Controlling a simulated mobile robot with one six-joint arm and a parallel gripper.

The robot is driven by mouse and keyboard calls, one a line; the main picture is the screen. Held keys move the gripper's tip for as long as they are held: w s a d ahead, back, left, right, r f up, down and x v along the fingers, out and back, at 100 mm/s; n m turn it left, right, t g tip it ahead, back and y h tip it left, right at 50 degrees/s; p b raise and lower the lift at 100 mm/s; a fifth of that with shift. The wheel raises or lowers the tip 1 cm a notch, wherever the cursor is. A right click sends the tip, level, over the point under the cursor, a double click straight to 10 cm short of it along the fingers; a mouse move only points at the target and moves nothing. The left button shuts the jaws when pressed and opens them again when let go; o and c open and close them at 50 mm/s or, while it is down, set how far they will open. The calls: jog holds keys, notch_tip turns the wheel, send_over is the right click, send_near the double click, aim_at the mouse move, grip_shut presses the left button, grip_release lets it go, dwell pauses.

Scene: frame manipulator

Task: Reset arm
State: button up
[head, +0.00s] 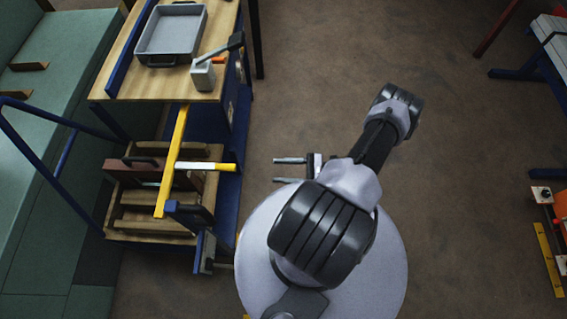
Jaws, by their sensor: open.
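My gripper (289,170) is in the middle of the head view, its two thin grey fingers pointing left. The fingers are apart with nothing between them. It is over the brown floor, a short gap to the right of a wooden workbench cart. My arm is folded over my round grey base, with one joint reaching up and to the right. Part of the gripper body is hidden behind the arm.
A yellow bar (173,160) and a yellow-tipped white bar (205,167) stick out below. Floor (450,180) at right is clear.

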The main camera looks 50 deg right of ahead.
jog(key=shift+s+d, duration=0.15)
jog(key=shift+s, duration=0.05)
dwell(0.3)
jog(key=w+d+r+n+g+y, duration=0.1)
jog(key=w+r+n+g, duration=0.1)
jog(key=r+n+g, duration=0.3)
jog(key=w+r+n+g+y, duration=0.1)
jog(key=w+r+n+g, duration=0.15)
jog(key=r, duration=0.35)
jog(key=w+a+r+n+g+h, duration=0.2)
jog(key=a+r+n+g+h, duration=0.15)
jog(key=r, duration=0.45)
jog(key=w+a+r+n+g+h, duration=0.25)
jog(key=a+r, duration=0.25)
jog(key=r, duration=0.4)
jog(key=s+a+r+n+t+h, duration=0.2)
jog(key=s+a+r+n, duration=0.2)
jog(key=a+r, duration=0.3)
jog(key=s+a+r+n+t+h, duration=0.3)
jog(key=s+a+r+n, duration=0.1)
jog(key=a+r, duration=0.3)
jog(key=shift+a+r, duration=0.25)
jog(key=shift+r, duration=0.3)
